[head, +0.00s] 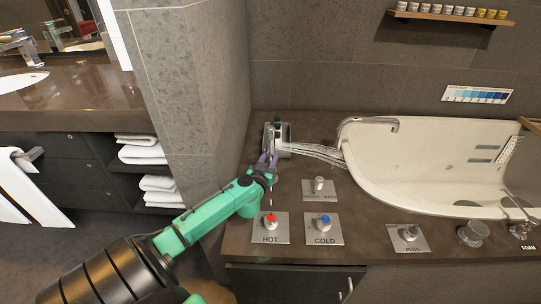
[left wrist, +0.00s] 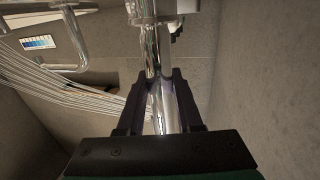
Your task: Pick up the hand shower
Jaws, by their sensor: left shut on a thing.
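The hand shower (head: 276,138) is a shiny chrome piece standing in a holder on the brown counter, left of the bathtub. In the left wrist view its chrome handle (left wrist: 166,100) runs upright between the fingers. My left gripper (head: 268,160) is shut on the handle; its dark fingers (left wrist: 160,82) sit on either side of it. The gripper partly hides the hand shower in the head view. Pale streaks (head: 315,151) run from beside it to the tub. I do not see my right gripper.
A curved chrome tub spout (head: 368,121) rises right of the hand shower, over the white bathtub (head: 420,165). HOT (head: 270,230) and COLD (head: 324,229) knob plates lie on the counter in front. A grey tiled wall (head: 190,75) stands close on the left.

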